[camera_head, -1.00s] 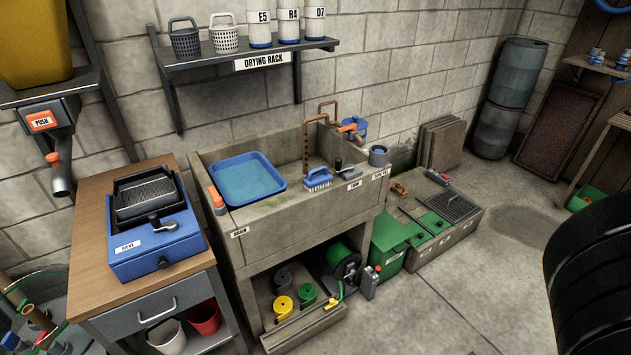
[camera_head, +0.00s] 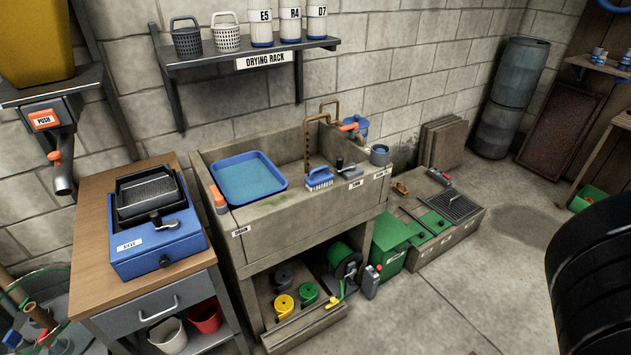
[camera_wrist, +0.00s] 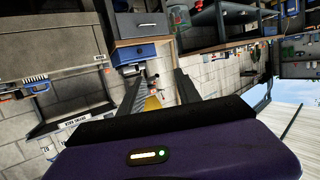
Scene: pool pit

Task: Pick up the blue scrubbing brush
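The blue scrubbing brush (camera_head: 319,177) has a blue handle and pale bristles. It rests on the front ledge of the stone sink (camera_head: 285,222), just right of a blue tray (camera_head: 285,185) of water. My gripper (camera_wrist: 158,84) shows only in the wrist view, with its two dark fingers apart and nothing seen between them. It is well away from the sink. The blue tray also shows small at the left of the wrist view (camera_wrist: 37,84). I cannot make out the brush there.
A grey-handled tool (camera_head: 342,169) and a grey cup (camera_head: 379,155) stand right of the brush. The drying rack shelf (camera_head: 215,62) hangs above. Floor (camera_head: 450,300) in front right is clear.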

